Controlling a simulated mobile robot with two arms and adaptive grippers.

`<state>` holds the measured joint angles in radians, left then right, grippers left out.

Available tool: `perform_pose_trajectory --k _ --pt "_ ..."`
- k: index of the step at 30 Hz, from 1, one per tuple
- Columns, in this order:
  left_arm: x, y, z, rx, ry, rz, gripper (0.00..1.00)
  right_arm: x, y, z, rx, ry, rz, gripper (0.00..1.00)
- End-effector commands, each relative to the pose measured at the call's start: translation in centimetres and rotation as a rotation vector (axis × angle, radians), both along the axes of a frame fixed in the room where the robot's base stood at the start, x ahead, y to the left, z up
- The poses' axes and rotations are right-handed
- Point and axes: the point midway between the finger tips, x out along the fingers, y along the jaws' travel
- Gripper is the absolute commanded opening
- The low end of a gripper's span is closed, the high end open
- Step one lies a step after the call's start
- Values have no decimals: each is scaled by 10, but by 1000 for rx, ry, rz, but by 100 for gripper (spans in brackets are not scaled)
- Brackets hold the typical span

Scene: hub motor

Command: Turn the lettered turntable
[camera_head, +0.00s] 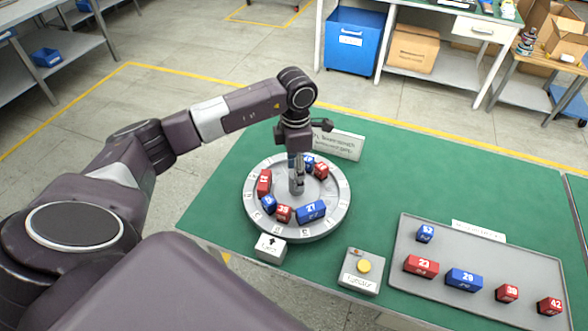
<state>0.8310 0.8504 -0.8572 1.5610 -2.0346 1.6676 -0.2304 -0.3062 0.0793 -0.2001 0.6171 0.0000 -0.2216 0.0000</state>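The round grey lettered turntable (335,209) sits on the green table. Its rim carries letter marks, too small to read. Several red and blue numbered blocks stand on it in a ring, among them a red one (264,182) at the left and a larger blue one (311,211) at the front. My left gripper (297,187) points straight down at the turntable's middle, inside the ring of blocks. Its fingers look close together, but their tips and whatever lies between them cannot be made out. My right gripper is not in view.
A white marker with a black arrow (270,248) stands at the turntable's front edge. A box with a yellow button (363,267) stands right of it. A grey tray (440,304) holds several numbered blocks. A sign (338,144) stands behind the turntable.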

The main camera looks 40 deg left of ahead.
Motion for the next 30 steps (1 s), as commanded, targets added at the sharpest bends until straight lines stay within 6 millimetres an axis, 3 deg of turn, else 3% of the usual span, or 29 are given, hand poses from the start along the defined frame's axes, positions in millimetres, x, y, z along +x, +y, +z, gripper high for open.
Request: perform_pose_trajectory --k 5,13,26,30 --pt "0 -1 -13 -1 1 0 50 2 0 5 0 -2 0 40" --pt "0 0 -15 -1 -1 0 50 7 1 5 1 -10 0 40" --pt "0 0 -14 -1 -1 1 3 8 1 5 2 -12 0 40" --pt "0 0 -14 -1 -1 1 0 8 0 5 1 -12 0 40"
